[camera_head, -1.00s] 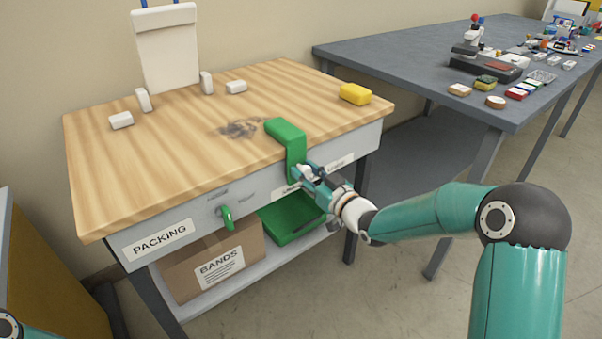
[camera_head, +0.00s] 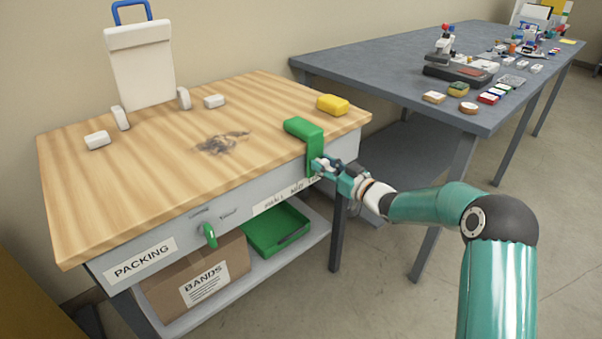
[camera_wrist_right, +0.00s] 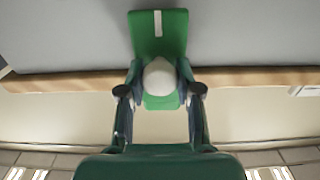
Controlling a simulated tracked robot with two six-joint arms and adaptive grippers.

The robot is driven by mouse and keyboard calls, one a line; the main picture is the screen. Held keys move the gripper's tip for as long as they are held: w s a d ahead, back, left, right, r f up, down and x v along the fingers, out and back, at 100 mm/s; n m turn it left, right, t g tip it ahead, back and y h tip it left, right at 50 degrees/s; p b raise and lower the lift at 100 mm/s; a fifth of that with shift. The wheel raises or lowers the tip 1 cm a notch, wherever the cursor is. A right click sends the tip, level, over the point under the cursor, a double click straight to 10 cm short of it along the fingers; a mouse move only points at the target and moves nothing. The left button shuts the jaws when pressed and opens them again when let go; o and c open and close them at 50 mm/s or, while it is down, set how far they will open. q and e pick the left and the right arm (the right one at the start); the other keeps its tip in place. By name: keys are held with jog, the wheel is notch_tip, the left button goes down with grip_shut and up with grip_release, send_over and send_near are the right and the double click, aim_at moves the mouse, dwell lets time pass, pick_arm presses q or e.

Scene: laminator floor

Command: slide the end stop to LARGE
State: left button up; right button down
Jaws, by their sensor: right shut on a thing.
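The green end stop (camera_head: 304,130) hooks over the front edge of the packing table (camera_head: 120,200), near its right corner. A label strip (camera_head: 284,197) with small print runs along the table's front face; its right part is hidden behind the stop and my gripper. My right gripper (camera_head: 325,167) is shut on the end stop's knob at the front face. In the right wrist view, the pale round knob (camera_wrist_right: 160,77) sits between the two fingers, and the green stop (camera_wrist_right: 158,35) carries a white line. My left gripper is not in view.
A yellow block (camera_head: 332,104) lies near the table's back right corner, beyond the stop. A green lever (camera_head: 209,236) sits on the front face. Below are a BANDS box (camera_head: 190,280) and a green tray (camera_head: 290,239). A grey table (camera_head: 390,70) stands behind to the right.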

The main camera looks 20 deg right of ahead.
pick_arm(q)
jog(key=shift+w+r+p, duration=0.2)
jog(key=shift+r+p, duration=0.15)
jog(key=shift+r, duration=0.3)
pick_arm(e)
jog(key=d, duration=0.1)
jog(key=w+d, duration=0.1)
jog(key=d, duration=0.1)
jog(key=shift+d, duration=0.2)
jog(key=c, duration=0.8)
grip_release()
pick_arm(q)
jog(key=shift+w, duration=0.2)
pick_arm(e)
jog(key=v, duration=1.2)
jog(key=shift+w, duration=0.1)
